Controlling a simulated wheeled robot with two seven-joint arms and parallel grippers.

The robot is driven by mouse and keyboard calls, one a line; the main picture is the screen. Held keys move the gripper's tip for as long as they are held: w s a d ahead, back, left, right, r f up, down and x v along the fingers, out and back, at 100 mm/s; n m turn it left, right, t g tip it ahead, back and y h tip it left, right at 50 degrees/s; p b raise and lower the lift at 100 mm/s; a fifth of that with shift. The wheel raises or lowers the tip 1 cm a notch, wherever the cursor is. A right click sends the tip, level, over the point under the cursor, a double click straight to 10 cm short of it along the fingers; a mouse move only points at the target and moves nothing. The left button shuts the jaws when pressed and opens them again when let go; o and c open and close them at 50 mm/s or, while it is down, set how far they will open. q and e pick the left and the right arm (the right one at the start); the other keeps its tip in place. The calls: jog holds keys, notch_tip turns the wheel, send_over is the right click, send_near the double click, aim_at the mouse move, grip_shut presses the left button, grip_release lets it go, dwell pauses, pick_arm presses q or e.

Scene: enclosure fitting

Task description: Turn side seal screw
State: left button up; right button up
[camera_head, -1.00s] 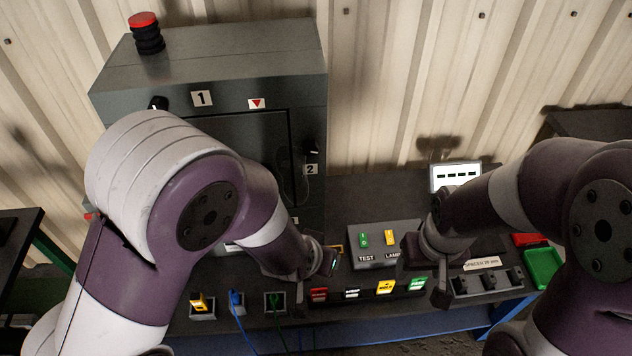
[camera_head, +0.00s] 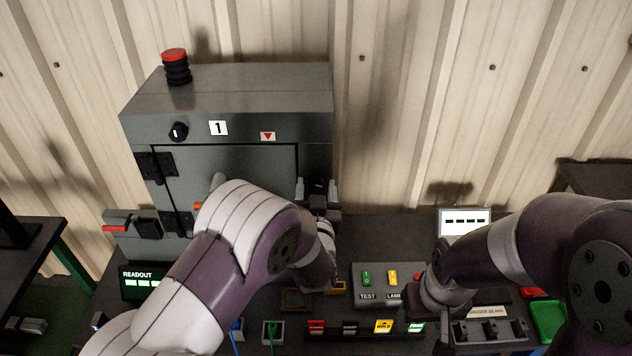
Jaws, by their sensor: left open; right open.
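The grey enclosure (camera_head: 225,95) stands at the back left with its door closed. I cannot make out for certain which fitting is the side seal screw. My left gripper (camera_head: 317,187) is open at the right edge of the enclosure front, pointing toward it. Its two fingers stand either side of a small dark part, and contact cannot be told. The right dial and label 2 are not readable behind the gripper. A round dial (camera_head: 178,131) sits at the upper left beside label 1 (camera_head: 218,128). My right gripper (camera_head: 428,303) is open and empty over the bench right of the test box.
A red-topped beacon (camera_head: 175,66) stands on the enclosure. A red-handled part (camera_head: 115,228) juts from its left side.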

pick_arm(q)
jog(key=shift+w, duration=0.65)
jog(key=c, duration=1)
jog(key=shift+c, duration=0.2)
jog(key=shift+m, duration=0.3)
jog(key=m, duration=0.4)
jog(key=m+p, duration=0.1)
jog(key=m, duration=0.5)
jog(key=shift+d, duration=0.1)
jog(key=shift+f, duration=0.1)
